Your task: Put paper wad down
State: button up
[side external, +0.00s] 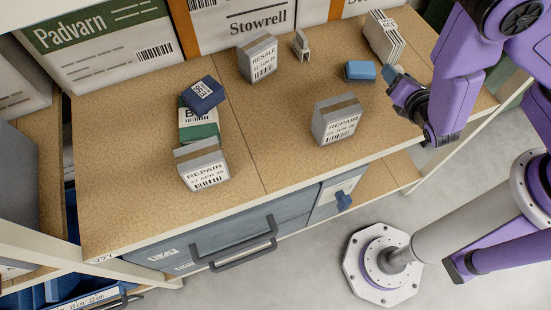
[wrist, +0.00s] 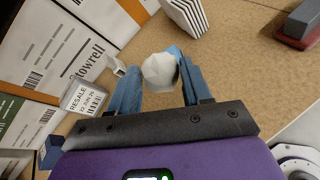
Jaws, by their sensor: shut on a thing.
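The paper wad (wrist: 160,70) is a crumpled white ball in the wrist view. My gripper (wrist: 158,76) is shut on it, with the wad between its two blue-grey fingertips. In the side external view my gripper (side external: 394,80) is over the right part of the brown shelf top (side external: 285,110), just right of a small blue block (side external: 360,70). The wad cannot be made out in that view. I cannot tell how far the wad is above the surface. Part of the blue block shows behind the wad in the wrist view.
A grey RESALE box (side external: 258,58), a small grey object (side external: 301,45) and a white striped stack (side external: 384,38) stand toward the back. A REPAIR box (side external: 337,119) is in front. A pile of boxes (side external: 200,165) is at left. A red-based object (wrist: 298,28) lies right in the wrist view.

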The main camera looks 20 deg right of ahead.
jog(key=a+n+y, duration=0.2)
jog(key=a, duration=0.1)
jog(key=s+a+n+y, duration=0.1)
jog(key=a+n+y, duration=0.1)
jog(key=a+y, duration=0.1)
jog(key=a+r+n+y, duration=0.1)
jog(key=a+n+y, duration=0.1)
jog(key=a, duration=0.2)
jog(key=shift+s+r+y, duration=0.1)
jog(key=shift+s+y, duration=0.3)
jog(key=s+a+r+n+g+y, duration=0.1)
jog(key=s+a+n+g+y, duration=0.4)
jog(key=s+a+n+y, duration=0.4)
jog(key=h, duration=0.1)
send_over(278, 164)
jog(key=shift+m, duration=0.4)
jog(key=f, duration=0.9)
jog(key=shift+s+d, duration=0.2)
jog(key=shift+w+a+f, duration=0.1)
jog(key=shift+f, duration=0.2)
jog(key=shift+a+f, duration=0.1)
jog(key=shift+f, duration=1.45)
jog(key=shift+f, duration=0.1)
jog(key=o, duration=1)
